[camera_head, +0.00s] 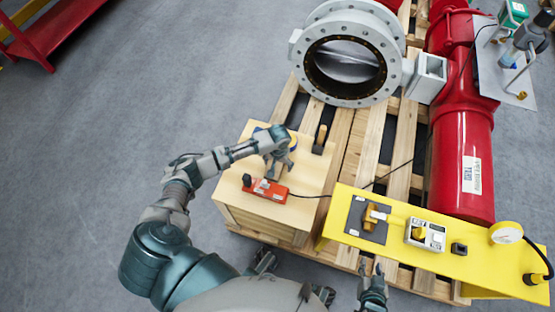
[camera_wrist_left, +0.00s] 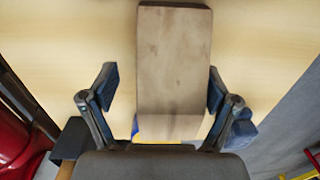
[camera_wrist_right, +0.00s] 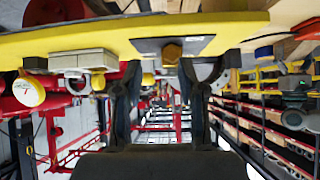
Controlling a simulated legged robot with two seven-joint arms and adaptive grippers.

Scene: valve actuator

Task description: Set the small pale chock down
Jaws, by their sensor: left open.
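The small pale chock (camera_wrist_left: 172,60) is a brownish-grey wooden block on the light wooden top of a crate (camera_head: 232,184). In the left wrist view it lies between the parted fingers of my left gripper (camera_wrist_left: 164,90). A gap shows at the left finger; the right finger is close beside the block, and I cannot tell if it touches. In the head view my left gripper (camera_head: 280,156) is over the crate top and largely hides the chock. My right gripper (camera_head: 372,270) is open and empty in front of the yellow bench; its spread fingers also show in the right wrist view (camera_wrist_right: 162,80).
A red pendant box (camera_head: 265,189) with a cable sits on the crate's front edge. The yellow bench (camera_head: 335,218) carries a valve handle (camera_head: 372,214), a switch box (camera_head: 425,234) and a gauge (camera_head: 506,232). A large grey flanged valve (camera_head: 297,50) stands behind on the pallet.

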